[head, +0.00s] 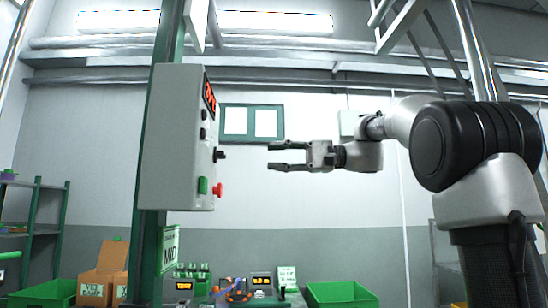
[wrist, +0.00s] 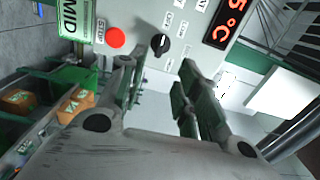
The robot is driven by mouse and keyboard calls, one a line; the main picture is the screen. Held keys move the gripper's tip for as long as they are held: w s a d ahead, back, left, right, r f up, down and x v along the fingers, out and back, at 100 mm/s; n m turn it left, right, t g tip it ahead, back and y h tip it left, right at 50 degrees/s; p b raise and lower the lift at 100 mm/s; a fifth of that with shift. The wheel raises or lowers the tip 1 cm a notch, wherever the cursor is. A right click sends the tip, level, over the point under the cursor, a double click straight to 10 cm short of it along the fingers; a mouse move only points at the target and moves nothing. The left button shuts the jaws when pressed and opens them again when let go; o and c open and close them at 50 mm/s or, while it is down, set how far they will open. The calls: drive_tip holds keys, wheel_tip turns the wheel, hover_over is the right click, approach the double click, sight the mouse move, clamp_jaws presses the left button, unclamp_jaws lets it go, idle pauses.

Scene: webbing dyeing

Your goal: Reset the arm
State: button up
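My gripper (head: 270,156) is open and empty, level in the air to the right of the grey control box (head: 168,135) in the head view. A clear gap lies between the fingertips and the box. In the wrist view the two fingers (wrist: 158,72) are spread apart, with the box face (wrist: 185,15) beyond them. The box has a red button (head: 218,190), a green button (head: 203,185), a black knob (head: 220,154) and a red digital display (head: 209,97). In the wrist view the red button (wrist: 115,37), the knob (wrist: 160,44) and the display (wrist: 223,22) also show.
The box hangs on a green post (head: 150,240) with a "MID" sign (head: 170,250). Green bins (head: 342,293), cardboard boxes (head: 104,270) and small devices (head: 262,283) stand low at the back. A green shelf (head: 36,225) is at the left. The air around my gripper looks free.

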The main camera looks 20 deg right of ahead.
drive_tip(key=w+d+f+m+t+h, duration=0.2)
drive_tip(key=f, duration=0.4)
drive_tip(key=w+d+f+m+t+h, duration=0.1)
drive_tip(key=w+d+f+h, duration=0.1)
drive_tip(key=f, duration=0.3)
drive_tip(key=s+d+f+m+h, duration=0.1)
drive_tip(key=s+d+f+h, duration=0.15)
drive_tip(key=f, duration=0.35)
drive_tip(key=s+d+f+h, duration=0.2)
drive_tip(key=d+f, duration=0.1)
drive_tip(key=f, duration=0.4)
drive_tip(key=s+d+f+n+g+h, duration=0.1)
drive_tip(key=s+d+f+n+h, duration=0.2)
drive_tip(key=s+f, duration=0.6)
drive_tip(key=s+d+f+n+g+h, duration=0.1)
drive_tip(key=s+d+f+n+h, duration=0.2)
drive_tip(key=s, duration=1.1)
drive_tip(key=shift+s+d+f+h, duration=0.4)
drive_tip(key=shift+d+f+h, duration=0.9)
drive_tip(key=shift+f, duration=1.6)
